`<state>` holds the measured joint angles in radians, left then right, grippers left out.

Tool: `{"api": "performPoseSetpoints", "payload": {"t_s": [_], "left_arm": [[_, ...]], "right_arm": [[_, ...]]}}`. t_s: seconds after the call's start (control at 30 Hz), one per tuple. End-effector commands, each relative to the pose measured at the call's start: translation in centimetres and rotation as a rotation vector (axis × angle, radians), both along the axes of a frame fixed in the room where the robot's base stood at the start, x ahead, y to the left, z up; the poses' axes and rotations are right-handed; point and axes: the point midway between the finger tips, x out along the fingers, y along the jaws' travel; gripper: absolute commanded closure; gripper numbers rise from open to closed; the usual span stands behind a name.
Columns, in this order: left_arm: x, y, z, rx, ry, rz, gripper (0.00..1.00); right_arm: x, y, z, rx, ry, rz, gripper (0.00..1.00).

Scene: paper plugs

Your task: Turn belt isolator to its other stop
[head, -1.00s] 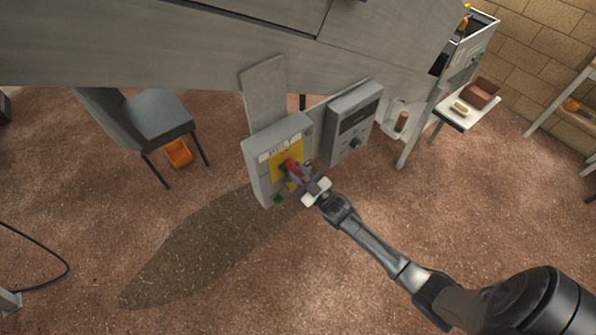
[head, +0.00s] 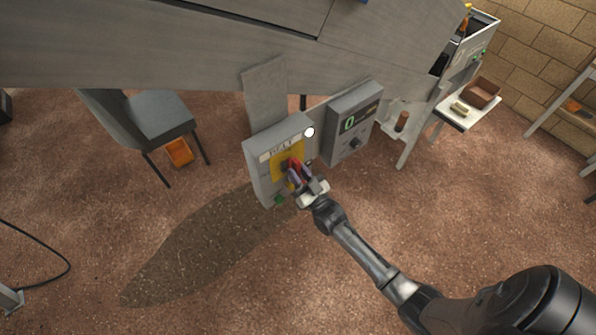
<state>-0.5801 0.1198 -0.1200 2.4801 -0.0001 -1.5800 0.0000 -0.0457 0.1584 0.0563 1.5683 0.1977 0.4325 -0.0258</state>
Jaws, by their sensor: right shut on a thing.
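The belt isolator (head: 262,160) is a grey box with a yellow plate and a red handle (head: 292,165), fixed below the grey machine. A white lamp (head: 309,132) is lit at its top right corner. My right gripper (head: 299,174) is shut on the red handle, and its fingers hide part of it. My left gripper is out of view.
A dark chair (head: 155,115) and an orange bin (head: 178,152) are at left. The floor in front is open.

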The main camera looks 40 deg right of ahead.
Motion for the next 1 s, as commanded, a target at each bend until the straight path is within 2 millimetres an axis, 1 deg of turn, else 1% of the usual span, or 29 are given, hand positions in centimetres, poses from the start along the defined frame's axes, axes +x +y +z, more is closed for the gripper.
{"api": "performPoseSetpoints", "payload": {"t_s": [0.3,0.33,0.5,0.8,0.87,0.97,1.0], "left_arm": [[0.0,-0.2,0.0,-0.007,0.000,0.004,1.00],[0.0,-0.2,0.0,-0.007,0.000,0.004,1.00],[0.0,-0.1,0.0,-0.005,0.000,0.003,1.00],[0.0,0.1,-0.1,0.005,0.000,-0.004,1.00],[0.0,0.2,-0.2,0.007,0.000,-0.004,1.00],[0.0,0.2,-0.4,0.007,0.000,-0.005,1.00],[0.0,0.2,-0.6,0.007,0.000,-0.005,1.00]], "right_arm": [[0.0,0.0,-0.1,0.006,0.003,0.000,0.98],[0.0,0.0,-0.1,0.006,0.003,0.000,0.72],[0.0,0.0,-0.1,0.004,0.002,0.001,0.55],[-0.3,0.0,-0.2,0.002,0.002,0.000,0.55],[-0.7,0.1,-0.4,0.002,0.002,0.000,0.55],[-2.0,0.2,-1.0,0.002,0.002,0.000,0.55],[-2.7,0.2,-1.4,0.002,0.003,0.000,0.55]]}}
